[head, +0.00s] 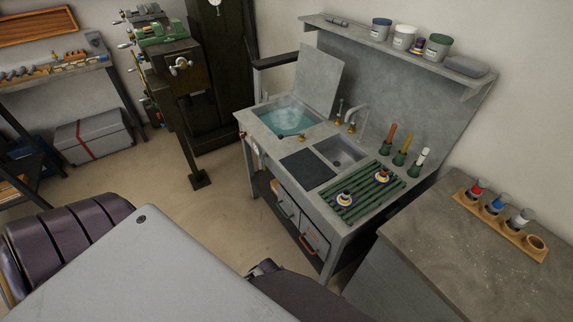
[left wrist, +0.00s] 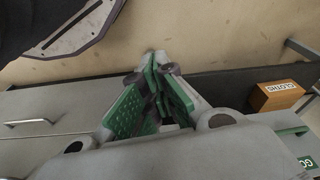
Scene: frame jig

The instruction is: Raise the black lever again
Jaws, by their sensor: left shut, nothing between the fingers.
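My left gripper (left wrist: 157,68) shows in the left wrist view, its green-padded fingers together with nothing held between them. It is over a grey surface beside a dark ledge, with beige floor beyond. I cannot make out a black lever with certainty in either view. In the head view, the grey sink bench (head: 325,212) has a basin of bluish water (head: 287,120) with a raised lid (head: 319,77). Small fittings on its front edge are too small to identify. My right gripper is not in view.
A drawer handle (left wrist: 28,122) shows at left. A green slatted rack (head: 362,192) sits on the bench. A grey counter (head: 440,225) holds a wooden jar rack (head: 500,226).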

